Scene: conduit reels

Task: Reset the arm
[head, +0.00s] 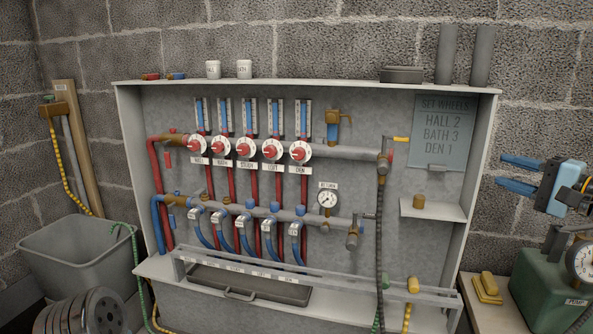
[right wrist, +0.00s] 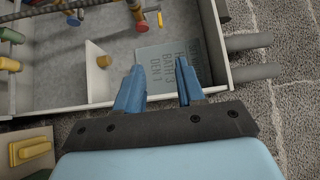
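My right gripper (head: 518,174) is at the right edge of the head view, to the right of the manifold cabinet (head: 488,150). Its two blue fingers are apart with nothing between them. In the right wrist view the same open fingers (right wrist: 158,85) point toward the cabinet's side with the small shelf (right wrist: 99,70) and the sign plate (right wrist: 165,66). The sign (head: 443,132) reads "SET WHEELS, HALL 2, BATH 3, DEN 1" in the head view. Several red wheels with white dials, one of them the den wheel (head: 299,151), sit in a row inside the cabinet. My left gripper is not in view.
A green pump (head: 545,285) and a yellow block (head: 487,287) stand on a bench at the lower right. A grey bin (head: 80,262) stands at the left, with reels (head: 100,312) below it. White cups (head: 213,69) and grey cylinders (head: 446,55) stand on the cabinet top.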

